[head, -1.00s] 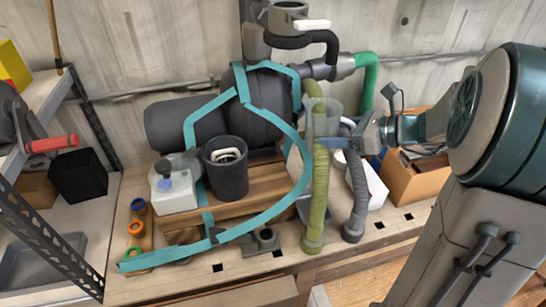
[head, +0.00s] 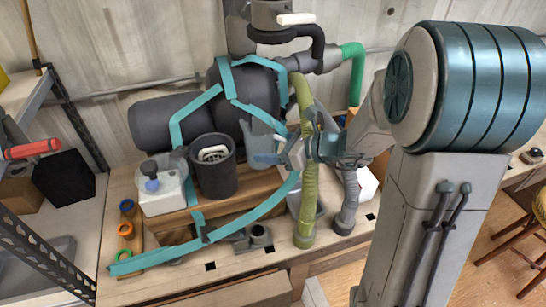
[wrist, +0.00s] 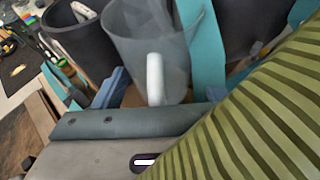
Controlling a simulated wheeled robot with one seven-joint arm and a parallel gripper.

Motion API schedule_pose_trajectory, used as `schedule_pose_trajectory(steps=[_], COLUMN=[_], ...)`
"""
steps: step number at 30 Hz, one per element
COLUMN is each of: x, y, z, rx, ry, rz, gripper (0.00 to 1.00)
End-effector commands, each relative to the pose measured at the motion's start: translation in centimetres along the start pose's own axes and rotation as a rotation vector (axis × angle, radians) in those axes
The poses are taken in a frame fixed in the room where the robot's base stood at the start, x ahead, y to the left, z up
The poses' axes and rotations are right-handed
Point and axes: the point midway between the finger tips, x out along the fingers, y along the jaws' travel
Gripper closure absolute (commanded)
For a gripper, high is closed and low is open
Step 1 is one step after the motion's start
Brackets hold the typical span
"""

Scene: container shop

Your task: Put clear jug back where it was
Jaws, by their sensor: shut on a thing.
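My gripper (head: 284,158) is shut on the clear jug (head: 262,142), a see-through grey vessel. It holds the jug upright, as far as I can tell, just right of the dark grey cup (head: 218,178). In the wrist view the jug (wrist: 140,40) stands between the blue fingers of my gripper (wrist: 152,95), with its pale handle facing the palm. The jug overlaps the wooden block (head: 250,188) in the head view. I cannot tell whether its base touches anything.
A ribbed green hose (head: 308,190) stands close by my gripper and fills the right of the wrist view. Teal strips (head: 245,222) curve around the dark tank (head: 160,122). A white box with a knob (head: 160,190) stands left of the cup.

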Motion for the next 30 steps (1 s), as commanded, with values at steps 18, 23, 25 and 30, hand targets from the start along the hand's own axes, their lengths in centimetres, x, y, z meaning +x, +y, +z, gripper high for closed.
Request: schedule_pose_trajectory(steps=[18,23,25,30], x=[1.4,1.4,1.4,1.4], y=[-0.1,-0.1,-0.1,-0.1], z=[-3.3,-3.6,-3.5,-3.5], rx=[0.001,0.001,0.001,0.001], ry=[-0.001,0.000,0.000,0.000], rz=[0.000,0.000,0.000,0.001], gripper=[0.61,0.25,0.11,0.11])
